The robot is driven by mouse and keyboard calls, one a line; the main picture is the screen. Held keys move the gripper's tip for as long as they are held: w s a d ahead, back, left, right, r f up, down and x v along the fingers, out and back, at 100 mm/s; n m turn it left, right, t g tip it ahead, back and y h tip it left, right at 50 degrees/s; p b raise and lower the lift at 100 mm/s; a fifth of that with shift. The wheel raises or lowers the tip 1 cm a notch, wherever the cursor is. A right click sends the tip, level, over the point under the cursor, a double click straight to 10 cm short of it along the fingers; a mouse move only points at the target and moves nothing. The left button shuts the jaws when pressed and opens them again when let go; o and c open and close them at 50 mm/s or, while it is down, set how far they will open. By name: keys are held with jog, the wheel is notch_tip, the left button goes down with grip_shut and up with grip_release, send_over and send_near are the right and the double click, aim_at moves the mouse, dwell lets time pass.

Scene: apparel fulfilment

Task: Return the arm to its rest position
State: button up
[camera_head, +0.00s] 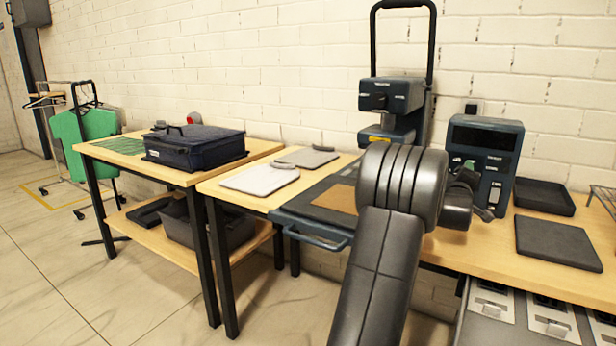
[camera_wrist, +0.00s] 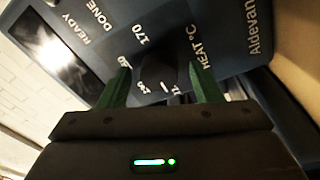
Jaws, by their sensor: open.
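My gripper (camera_wrist: 163,84) shows in the wrist view with its two green fingers apart and nothing held between them. A dark round knob (camera_wrist: 158,70) on the control box (camera_wrist: 225,30) appears between the fingertips, with a gap visible on each side. I cannot tell how deep the fingers reach around it. In the head view my dark grey arm (camera_head: 392,215) stretches forward across the bench, and its end is in front of the control box (camera_head: 487,150). My fingers are mostly hidden there behind the arm.
A heat press (camera_head: 392,95) stands behind my arm, its dark platen (camera_head: 300,208) in front. A dark tray (camera_head: 544,196) and a flat pad (camera_head: 558,242) lie right. A navy bag (camera_head: 195,146) sits on the left table.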

jog(key=shift+m+h+p, duration=0.4)
jog(key=shift+m+p, duration=1.1)
jog(key=shift+m, duration=1.8)
jog(key=shift+a, duration=0.1)
